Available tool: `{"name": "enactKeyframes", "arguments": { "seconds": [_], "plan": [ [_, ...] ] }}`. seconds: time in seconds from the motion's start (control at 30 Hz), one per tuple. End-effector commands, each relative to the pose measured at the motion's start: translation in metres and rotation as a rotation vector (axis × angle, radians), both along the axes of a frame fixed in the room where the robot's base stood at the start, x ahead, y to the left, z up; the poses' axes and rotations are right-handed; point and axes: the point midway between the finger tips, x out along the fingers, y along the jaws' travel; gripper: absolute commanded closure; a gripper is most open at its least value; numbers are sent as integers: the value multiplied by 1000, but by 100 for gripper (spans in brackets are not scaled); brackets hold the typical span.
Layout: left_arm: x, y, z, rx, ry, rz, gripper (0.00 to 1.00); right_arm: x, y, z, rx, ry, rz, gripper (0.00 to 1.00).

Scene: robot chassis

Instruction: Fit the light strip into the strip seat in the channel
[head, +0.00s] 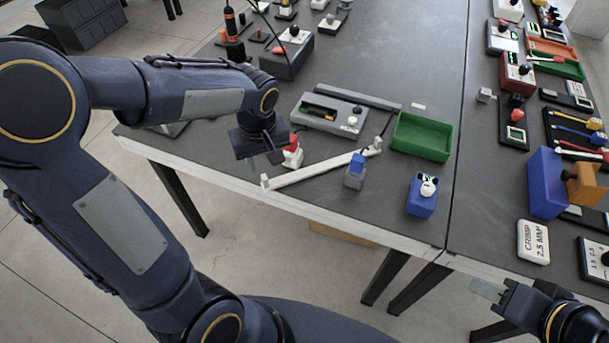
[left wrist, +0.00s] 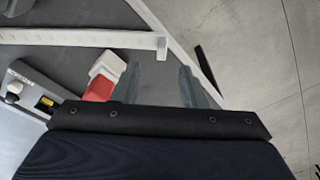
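A long white bar (head: 320,167) with a raised block at each end lies along the near table edge; its blocked end also shows in the left wrist view (left wrist: 120,39). A long dark grey bar (head: 358,96) lies behind it, with a thin black cable running toward the white bar's right end. I cannot tell for sure which is the light strip and which the channel. My left gripper (head: 268,158) is open and empty above the table edge, near the white bar's left end; its fingers (left wrist: 160,75) stand apart. My right gripper (head: 487,291) is off the table's near edge, its opening unclear.
A red-and-white piece (head: 292,152) stands beside my left fingers. A grey device box (head: 328,113), green tray (head: 422,136), blue-topped grey block (head: 355,171) and blue box (head: 421,195) surround the bars.

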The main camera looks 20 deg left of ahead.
Motion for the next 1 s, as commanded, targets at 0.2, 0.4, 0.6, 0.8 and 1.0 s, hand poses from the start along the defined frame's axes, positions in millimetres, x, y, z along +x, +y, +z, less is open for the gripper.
{"name": "enactKeyframes", "arguments": {
  "seconds": [0.2, 0.4, 0.6, 0.8, 1.0],
  "plan": [
    [5, 1, -22, 10, 6, 12, 62, 0, 0, -3, 0, 0, 0, 64],
    [6, 5, -46, 10, 8, 13, 62, 0, 0, -3, 0, 0, 0, 64],
    [9, 7, -74, 10, 7, 10, 62, 0, 0, -4, 0, 0, 0, 64],
    [10, 8, -81, 8, 2, 11, 62, 0, 0, -4, 0, 0, 0, 64],
    [10, 8, -80, 8, 2, 11, 72, 0, 0, -4, 0, 0, 0, 64]
  ]
}}
